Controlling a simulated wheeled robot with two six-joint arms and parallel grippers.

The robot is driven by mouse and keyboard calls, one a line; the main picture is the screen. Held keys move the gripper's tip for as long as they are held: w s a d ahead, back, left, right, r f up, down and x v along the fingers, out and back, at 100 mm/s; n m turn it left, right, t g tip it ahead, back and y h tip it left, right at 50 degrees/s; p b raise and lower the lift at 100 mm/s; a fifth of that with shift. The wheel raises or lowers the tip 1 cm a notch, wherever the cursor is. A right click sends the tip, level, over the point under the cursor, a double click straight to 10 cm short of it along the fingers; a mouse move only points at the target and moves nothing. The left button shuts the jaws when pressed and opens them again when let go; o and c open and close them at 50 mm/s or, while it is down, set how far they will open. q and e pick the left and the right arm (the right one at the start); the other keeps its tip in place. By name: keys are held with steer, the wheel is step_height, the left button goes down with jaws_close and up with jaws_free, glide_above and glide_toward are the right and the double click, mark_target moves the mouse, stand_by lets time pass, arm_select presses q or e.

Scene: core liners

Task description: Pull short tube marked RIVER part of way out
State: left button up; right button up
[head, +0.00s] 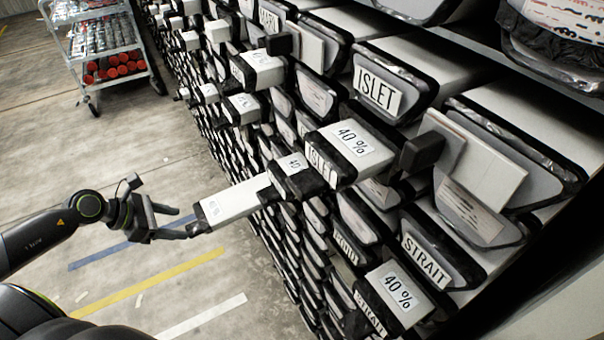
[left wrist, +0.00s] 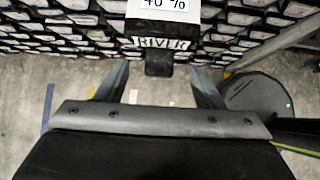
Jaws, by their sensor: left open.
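In the left wrist view the RIVER label (left wrist: 161,44) sits on a dark tube end. A white "40 %" tag (left wrist: 167,4) is above it, and a black knob (left wrist: 158,64) juts out below it. My left gripper (left wrist: 160,82) is open, its two fingers to either side of the knob; contact cannot be told. In the head view my left gripper (head: 178,221) is just left of a pale jutting piece (head: 236,199) with a dark tip. RIVER cannot be read in the head view. My right gripper is not in view.
A rack of many tubes fills the right, with ISLET (head: 377,92) and STRAIT (head: 427,261) labels. Several ends jut out, including an ISLET tube (head: 350,138) with a 40 % tag. A cart (head: 105,45) stands far left. The floor between is clear.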

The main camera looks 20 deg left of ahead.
arm_select(q)
steer(key=p+v, duration=0.9)
steer(key=v, duration=0.5)
